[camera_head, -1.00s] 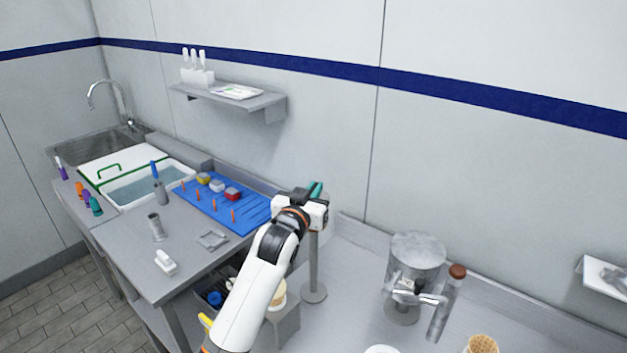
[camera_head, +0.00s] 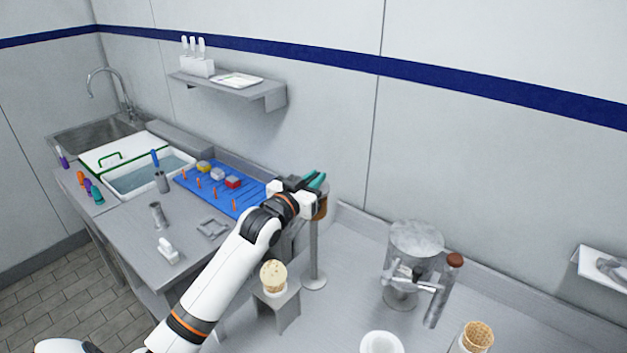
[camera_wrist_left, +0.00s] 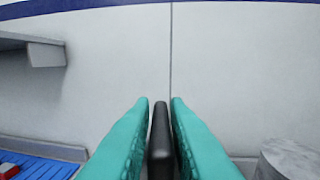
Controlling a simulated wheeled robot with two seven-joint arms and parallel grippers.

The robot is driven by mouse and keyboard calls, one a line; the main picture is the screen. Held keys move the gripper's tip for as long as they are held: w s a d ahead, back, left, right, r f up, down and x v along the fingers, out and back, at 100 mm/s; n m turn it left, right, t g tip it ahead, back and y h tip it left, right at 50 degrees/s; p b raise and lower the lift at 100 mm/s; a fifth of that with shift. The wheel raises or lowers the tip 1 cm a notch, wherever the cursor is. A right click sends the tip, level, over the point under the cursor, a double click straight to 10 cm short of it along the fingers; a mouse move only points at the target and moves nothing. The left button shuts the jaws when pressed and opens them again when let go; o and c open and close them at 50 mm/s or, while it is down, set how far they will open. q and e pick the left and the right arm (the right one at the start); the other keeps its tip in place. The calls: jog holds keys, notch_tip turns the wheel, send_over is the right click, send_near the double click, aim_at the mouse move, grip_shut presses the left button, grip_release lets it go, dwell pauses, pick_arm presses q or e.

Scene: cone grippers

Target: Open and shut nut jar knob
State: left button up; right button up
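My left gripper (camera_head: 316,180), with teal fingers, is at the top of a stand in the middle of the head view. The orange-brown part of what looks like the nut jar (camera_head: 321,208) shows just below it, mostly hidden by gripper and wrist. In the left wrist view the teal fingers stand close on both sides of a dark upright knob (camera_wrist_left: 160,145). They seem to be shut on it, with only thin slits beside its top. The jar itself is hidden in that view. My right gripper is not in view.
A grey post (camera_head: 314,255) rises below the jar. A cone with a scoop (camera_head: 273,277) stands on a small stand nearby. A metal dispenser (camera_head: 415,243), a white bowl (camera_head: 381,344) and a waffle cone (camera_head: 477,336) are to the right. A blue tray (camera_head: 225,192) lies left.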

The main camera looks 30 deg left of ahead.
pick_arm(q)
jog(key=shift+o, duration=1.3)
jog(key=shift+s+f, duration=0.1)
jog(key=shift+s, duration=0.05)
jog(key=s+b, duration=0.3)
jog(key=s, duration=0.8)
jog(key=shift+s+d+b, duration=0.2)
jog(key=shift+s+b, duration=0.1)
jog(key=shift+s, duration=0.05)
